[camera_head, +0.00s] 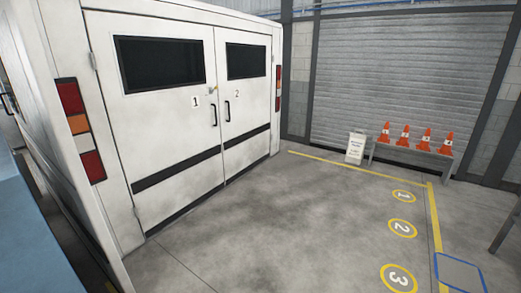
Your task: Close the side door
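The white vehicle (152,212) stands at the left with its rear facing me. Its two rear doors, door 1 (165,125) and door 2 (240,100), look shut and carry black handles near the middle seam. The vehicle's left flank runs away along the picture's left edge, where a small dark handle-like part (8,103) shows. I cannot tell from here whether a side door there is open or shut. Neither of my grippers is in view.
Several orange cones (403,136) stand on a grey bench (410,156) before a roller shutter (395,75). A white sign (355,148) stands beside it. Numbered yellow circles (402,228) mark the floor. The grey floor (270,230) behind the vehicle is clear. A blue surface (30,235) fills the lower left.

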